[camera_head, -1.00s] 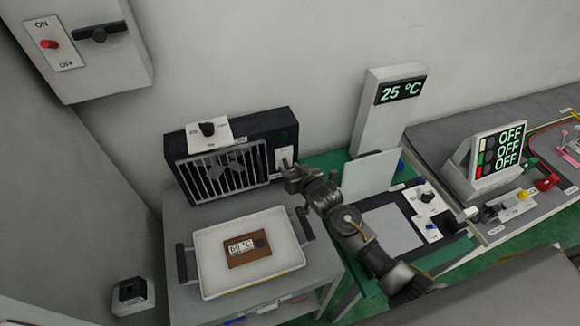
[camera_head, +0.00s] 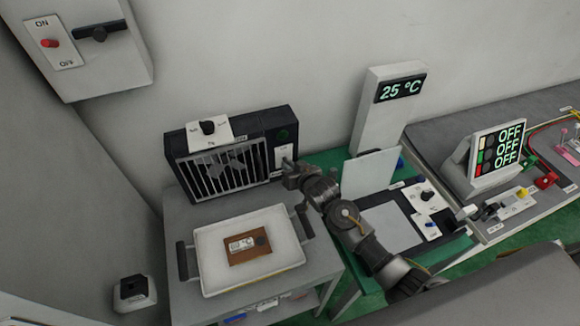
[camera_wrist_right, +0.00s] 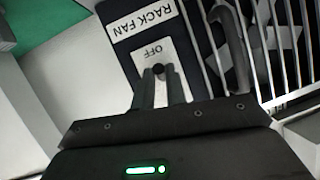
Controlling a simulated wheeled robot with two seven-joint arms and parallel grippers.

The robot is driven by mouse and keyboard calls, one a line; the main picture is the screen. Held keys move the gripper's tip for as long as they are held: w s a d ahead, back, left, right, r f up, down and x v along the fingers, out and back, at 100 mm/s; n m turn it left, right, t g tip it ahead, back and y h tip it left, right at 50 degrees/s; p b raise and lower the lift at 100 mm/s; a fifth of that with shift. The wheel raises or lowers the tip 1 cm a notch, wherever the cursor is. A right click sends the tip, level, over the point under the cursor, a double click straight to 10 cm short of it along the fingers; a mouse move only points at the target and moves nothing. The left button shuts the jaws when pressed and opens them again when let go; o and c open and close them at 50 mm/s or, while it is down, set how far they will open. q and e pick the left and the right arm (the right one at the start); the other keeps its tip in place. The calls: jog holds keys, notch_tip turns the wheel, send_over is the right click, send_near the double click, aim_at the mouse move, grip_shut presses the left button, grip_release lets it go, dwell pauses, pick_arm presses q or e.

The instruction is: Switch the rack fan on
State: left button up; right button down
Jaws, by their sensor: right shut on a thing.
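The rack fan (camera_head: 228,158) is a black box with a light grille, at the back of the grey table. Its white switch plate (camera_head: 284,154) is on the right of its front. In the right wrist view the plate (camera_wrist_right: 153,50) appears upside down, with the word OFF and a RACK FAN label. My right gripper (camera_head: 288,168) is at this plate, its fingers shut on the small dark switch lever (camera_wrist_right: 158,69). The fingers and palm hide the rest of the plate, so the lever's position is unclear. My left gripper is not in view.
A white tray (camera_head: 213,277) with a brown block stands in front of the fan. A knob plate (camera_head: 209,131) sits on top of the fan. A 25 °C display (camera_head: 390,92) stands to the right, with a pale upright panel (camera_head: 369,176) near my right arm.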

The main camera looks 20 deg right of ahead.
aim_at(285, 161)
jog(key=shift+w+r+g+p, duration=0.15)
jog(key=shift+r+g+p, duration=0.6)
jog(key=shift+g, duration=0.35)
jog(key=g, duration=0.1)
jog(key=r+g, duration=0.1)
jog(key=g, duration=0.2)
jog(key=shift+w+a+r+m+h, duration=0.1)
jog(key=shift+w+r+m+h, duration=0.1)
jog(key=shift+w+m+h, duration=0.15)
jog(key=shift+w+r+g, duration=0.15)
jog(key=shift+r+g, duration=0.1)
jog(key=shift+g, duration=0.6)
jog(key=shift+w+r+g, duration=0.15)
jog(key=shift+r+g, duration=0.05)
jog(key=shift+g, duration=0.65)
jog(key=c, duration=1.4)
grip_release()
jog(key=shift+w, duration=0.1)
jog(key=shift+c, duration=0.2)
jog(key=shift+r, duration=0.1)
